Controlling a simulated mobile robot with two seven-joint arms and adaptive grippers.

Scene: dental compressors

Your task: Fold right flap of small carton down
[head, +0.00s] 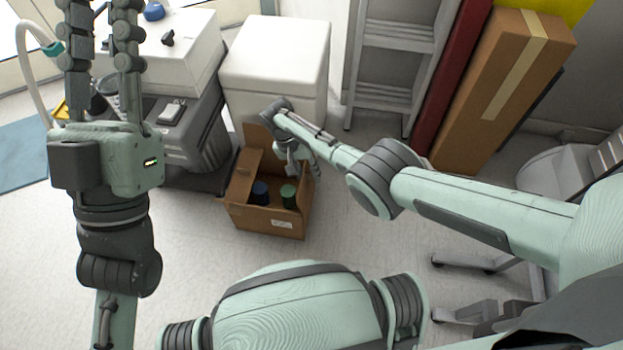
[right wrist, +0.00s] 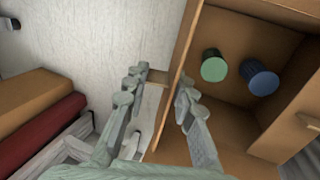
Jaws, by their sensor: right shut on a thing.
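The small brown carton (head: 264,218) stands open on the floor, with a blue-capped item (head: 260,190) and a green-capped item (head: 288,194) inside. One flap stands up at its back, and another shows at its left. My right gripper (head: 296,165) is at the carton's right side. In the right wrist view its fingers (right wrist: 158,92) straddle the carton's side, one outside and one inside. It is shut on the right flap (right wrist: 158,76), which is mostly hidden. My left gripper (head: 101,55) is raised at the left, fingers apart and empty, away from the carton.
A white cabinet (head: 275,60) stands right behind the carton. A grey compressor unit (head: 185,130) is to its left. A step ladder (head: 395,60), a red panel (head: 450,70) and a tall taped box (head: 505,90) lean at the right. Floor in front of the carton is clear.

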